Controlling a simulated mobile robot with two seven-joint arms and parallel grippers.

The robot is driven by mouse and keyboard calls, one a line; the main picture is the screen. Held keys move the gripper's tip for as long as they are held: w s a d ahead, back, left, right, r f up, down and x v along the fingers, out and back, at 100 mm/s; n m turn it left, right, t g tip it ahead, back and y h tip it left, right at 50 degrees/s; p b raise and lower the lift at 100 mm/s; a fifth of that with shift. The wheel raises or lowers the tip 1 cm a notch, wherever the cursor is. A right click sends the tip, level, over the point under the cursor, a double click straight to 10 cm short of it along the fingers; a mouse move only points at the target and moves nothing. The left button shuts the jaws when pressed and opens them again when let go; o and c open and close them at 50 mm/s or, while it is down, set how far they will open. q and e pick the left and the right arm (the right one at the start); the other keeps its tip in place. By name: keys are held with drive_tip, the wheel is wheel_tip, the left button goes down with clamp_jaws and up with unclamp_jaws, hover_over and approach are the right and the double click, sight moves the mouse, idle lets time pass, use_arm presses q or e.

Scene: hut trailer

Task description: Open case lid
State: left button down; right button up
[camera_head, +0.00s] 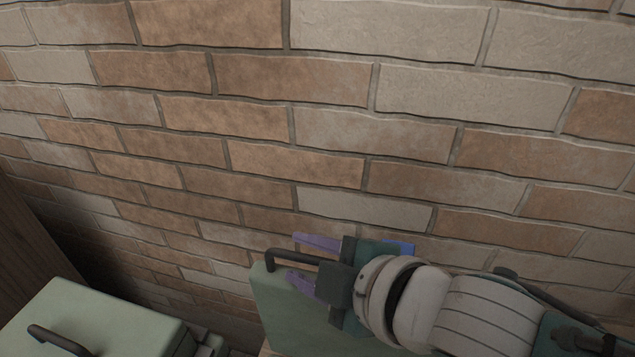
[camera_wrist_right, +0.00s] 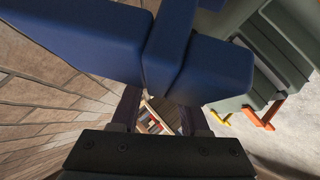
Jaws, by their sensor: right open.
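My right gripper (camera_head: 308,262) is in the lower middle of the head view, its purple fingers spread apart. A green case panel (camera_head: 275,305), seemingly the lid, is below and behind it, partly hidden by my arm. The panel's dark bar handle (camera_head: 290,257) runs between the open fingers; I cannot tell whether they touch it. The lid's exact angle is hard to judge. In the right wrist view the gripper (camera_wrist_right: 160,115) shows with a gap between its fingers. My left gripper is not in view.
Another pale green case (camera_head: 95,310) with a dark handle (camera_head: 57,341) is at the lower left. A brick wall (camera_head: 300,120) fills the background. The right wrist view shows large blue shapes (camera_wrist_right: 170,50) close by and a green box (camera_wrist_right: 265,60) with orange and yellow parts.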

drive_tip(key=p+v, duration=0.1)
drive_tip(key=v, duration=0.7)
drive_tip(key=shift+s+d+r+p, duration=0.15)
drive_tip(key=shift+s+p, duration=0.05)
drive_tip(key=shift+p, duration=0.1)
drive_tip(key=shift+r, duration=0.1)
drive_tip(key=s+d+r+m+g+h, duration=0.1)
drive_tip(key=s+d+m+g+h, duration=0.55)
drive_tip(key=s+d+m, duration=0.8)
wheel_tip(320, 180, up, 38)
drive_tip(key=s+a+m+p, duration=0.1)
drive_tip(key=p, duration=3.6)
drive_tip(key=shift+s+m, duration=0.2)
drive_tip(key=shift+m, duration=0.15)
